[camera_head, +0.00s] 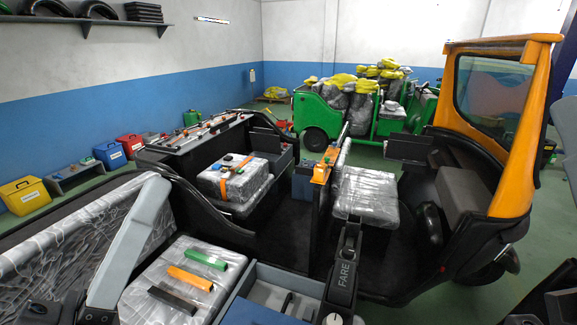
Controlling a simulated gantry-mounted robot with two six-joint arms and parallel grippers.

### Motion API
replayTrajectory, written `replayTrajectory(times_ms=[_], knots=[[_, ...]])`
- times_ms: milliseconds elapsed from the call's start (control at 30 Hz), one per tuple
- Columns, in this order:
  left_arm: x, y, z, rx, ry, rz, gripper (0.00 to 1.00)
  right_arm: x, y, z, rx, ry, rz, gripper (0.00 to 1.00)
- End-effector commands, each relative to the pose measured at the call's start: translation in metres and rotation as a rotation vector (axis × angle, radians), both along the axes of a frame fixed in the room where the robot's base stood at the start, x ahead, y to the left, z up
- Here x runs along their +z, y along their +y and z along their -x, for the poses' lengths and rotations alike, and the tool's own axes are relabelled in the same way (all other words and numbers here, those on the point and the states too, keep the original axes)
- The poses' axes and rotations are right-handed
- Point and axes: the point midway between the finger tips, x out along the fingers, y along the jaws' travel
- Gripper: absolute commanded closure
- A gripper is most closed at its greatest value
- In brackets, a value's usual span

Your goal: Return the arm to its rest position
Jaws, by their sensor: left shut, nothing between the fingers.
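My left arm comes in at the lower left as a grey link with a dark end. My left gripper (74,304) is a dark shape low at the left, beside a plastic-wrapped seat (185,285). It is shut and holds nothing. Its fingertips are hard to make out against the dark background. A grey part at the right edge and a dark part at the lower right corner show only partly. I cannot make out my right gripper.
An open rickshaw with an orange frame (524,150) fills the middle and right. A black FARE post (345,268) stands near the front. Green, orange and black bars lie on the wrapped seat. A green cart (318,108) stands behind. Toolboxes, including a yellow one (25,195), line the left wall.

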Motion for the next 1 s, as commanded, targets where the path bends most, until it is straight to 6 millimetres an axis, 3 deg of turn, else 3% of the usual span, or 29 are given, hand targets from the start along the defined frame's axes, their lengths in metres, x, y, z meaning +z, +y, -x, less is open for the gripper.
replayTrajectory(times_ms=[33, 133, 167, 200, 233, 267, 300, 467, 733, 867, 1000], knots=[[0.03, 0.01, 0.011, 0.099, -0.088, -0.041, 1.0, 0.0, 0.0, 0.0, 0.0, 0.0, 0.0, 1.0], [0.075, 0.036, 0.033, 0.372, -0.227, -0.143, 1.0, 0.0, 0.0, 0.0, 0.0, 0.0, 0.0, 1.0], [0.082, 0.047, 0.038, 0.489, -0.251, -0.188, 1.0, 0.0, 0.0, 0.0, 0.0, 0.0, 0.0, 1.0], [0.077, 0.061, 0.035, 0.637, -0.24, -0.267, 1.0, 0.0, 0.0, 0.0, 0.0, 0.0, 0.0, 1.0], [0.074, 0.066, 0.031, 0.718, -0.231, -0.327, 1.0, 0.0, 0.0, 0.0, 0.0, 0.0, 0.0, 1.0], [0.085, 0.065, 0.03, 0.744, -0.237, -0.365, 1.0, 0.011, 0.0, 0.0, 0.0, 0.002, 0.0, 1.0], [0.113, 0.064, 0.03, 0.733, -0.237, -0.355, 1.0, 0.038, 0.0, -0.001, 0.0, 0.003, 0.0, 1.0], [0.173, 0.064, 0.03, 0.727, -0.236, -0.353, 1.0, 0.101, 0.0, 0.0, 0.0, -0.001, 0.0, 1.0], [0.297, 0.064, 0.029, 0.725, -0.234, -0.352, 1.0, 0.225, 0.0, 0.0, 0.0, -0.001, 0.0, 1.0], [0.332, 0.064, 0.029, 0.725, -0.234, -0.353, 1.0, 0.26, 0.0, 0.0, 0.0, -0.001, 0.0, 1.0], [0.341, 0.064, 0.029, 0.724, -0.233, -0.352, 1.0, 0.269, 0.0, 0.0, 0.0, 0.0, 0.0, 1.0]])
